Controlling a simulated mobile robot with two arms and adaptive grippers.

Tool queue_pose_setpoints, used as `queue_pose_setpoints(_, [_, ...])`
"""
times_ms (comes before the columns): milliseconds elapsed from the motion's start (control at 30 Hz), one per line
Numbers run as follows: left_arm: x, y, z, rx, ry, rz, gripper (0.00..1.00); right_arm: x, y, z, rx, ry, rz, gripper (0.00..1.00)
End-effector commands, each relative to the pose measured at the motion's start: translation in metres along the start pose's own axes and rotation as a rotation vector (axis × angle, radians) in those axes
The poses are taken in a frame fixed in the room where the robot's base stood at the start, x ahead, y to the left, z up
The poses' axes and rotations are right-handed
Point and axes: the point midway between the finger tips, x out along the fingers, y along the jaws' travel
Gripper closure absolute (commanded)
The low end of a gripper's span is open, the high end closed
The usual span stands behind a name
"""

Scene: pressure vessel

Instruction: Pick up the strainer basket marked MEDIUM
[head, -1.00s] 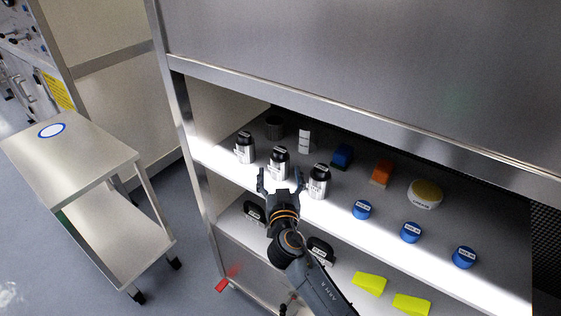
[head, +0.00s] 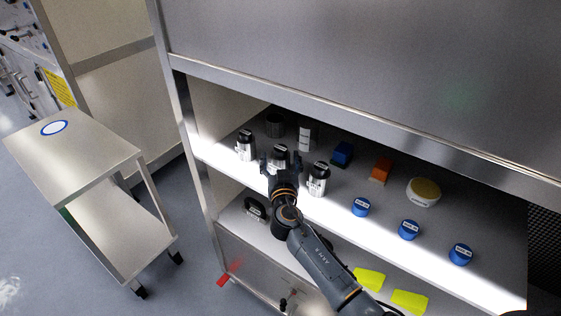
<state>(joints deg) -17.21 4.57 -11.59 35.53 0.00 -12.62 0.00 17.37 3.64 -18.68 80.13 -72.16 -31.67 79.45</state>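Three silver strainer baskets with dark tops and small labels stand in a row on the cabinet's upper shelf: a left one (head: 246,147), a middle one (head: 280,154) and a right one (head: 318,181). The label print is too small to read, so I cannot tell which is MEDIUM. My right gripper (head: 281,163) is open at the middle basket, with one finger on each side of it. The gripper hides that basket's lower part. I cannot tell whether the fingers touch it. My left gripper is out of view.
Behind the baskets stand a dark cylinder (head: 274,125) and a white labelled item (head: 305,138). Blue round items (head: 361,207), an orange block (head: 381,171) and a yellow-topped tub (head: 424,191) are to the right. A steel cart (head: 95,160) with a mostly clear top stands left.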

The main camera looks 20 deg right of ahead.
Motion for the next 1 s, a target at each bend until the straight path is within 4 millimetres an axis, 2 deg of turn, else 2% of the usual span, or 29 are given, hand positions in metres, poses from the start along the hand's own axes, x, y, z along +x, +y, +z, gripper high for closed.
queue_pose_setpoints(33, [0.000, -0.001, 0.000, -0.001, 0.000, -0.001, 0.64, 0.000, 0.000, 0.000, 0.000, 0.000, 0.000, 0.41])
queue_pose_setpoints(267, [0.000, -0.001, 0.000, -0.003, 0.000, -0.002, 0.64, 0.000, 0.000, 0.000, 0.000, 0.000, 0.000, 0.88])
queue_pose_setpoints(567, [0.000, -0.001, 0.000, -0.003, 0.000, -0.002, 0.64, 0.000, 0.000, -0.002, 0.001, 0.001, 0.000, 0.88])
queue_pose_setpoints(800, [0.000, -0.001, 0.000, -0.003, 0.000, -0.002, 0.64, 0.000, -0.001, -0.018, 0.004, 0.003, 0.000, 0.88])
queue_pose_setpoints(1000, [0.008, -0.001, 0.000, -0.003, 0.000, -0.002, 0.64, -0.038, -0.001, -0.012, 0.003, -0.001, -0.001, 0.88])
